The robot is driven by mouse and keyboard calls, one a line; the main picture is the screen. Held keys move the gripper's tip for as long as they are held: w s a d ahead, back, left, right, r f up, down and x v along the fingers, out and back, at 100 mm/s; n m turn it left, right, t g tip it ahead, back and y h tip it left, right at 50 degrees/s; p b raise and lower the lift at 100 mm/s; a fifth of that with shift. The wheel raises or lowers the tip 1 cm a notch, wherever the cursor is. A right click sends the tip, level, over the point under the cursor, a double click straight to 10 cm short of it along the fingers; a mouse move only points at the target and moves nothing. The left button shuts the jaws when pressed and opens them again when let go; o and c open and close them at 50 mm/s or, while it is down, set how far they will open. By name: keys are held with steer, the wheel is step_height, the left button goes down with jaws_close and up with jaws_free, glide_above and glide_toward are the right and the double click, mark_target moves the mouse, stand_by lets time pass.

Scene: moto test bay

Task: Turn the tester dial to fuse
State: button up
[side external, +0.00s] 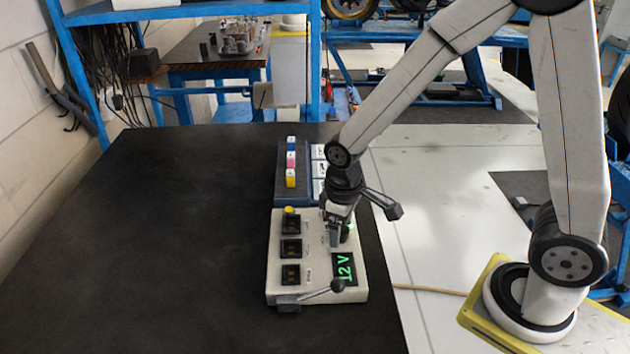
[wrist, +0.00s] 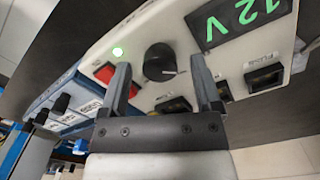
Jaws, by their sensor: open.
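The tester (side external: 272,262) is a cream box on the dark bench mat, with a green display (side external: 345,268) reading 12 V. Its round black dial (wrist: 158,62) shows in the wrist view, with a pale pointer mark toward the lower right. The labels around it are too small to read. My gripper (side external: 340,236) is over the tester's upper right part, pointing down. In the wrist view my gripper (wrist: 161,66) is open, one finger on each side of the dial, with visible gaps. I cannot tell whether the fingertips are down at dial height. In the side view my gripper hides the dial.
The mat (side external: 150,240) is clear to the left.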

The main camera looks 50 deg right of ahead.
mark_target(342, 230)
steer(key=shift+r, duration=3.85)
steer(key=shift+f, duration=0.1)
steer(key=s+d+f+m+t, duration=0.2)
steer(key=s+d+f+m, duration=0.1)
steer(key=s+d+f, duration=0.1)
steer(key=shift+s+d+f+m+t, duration=0.2)
steer(key=shift+s+m+t, duration=0.1)
steer(key=shift+s, duration=0.25)
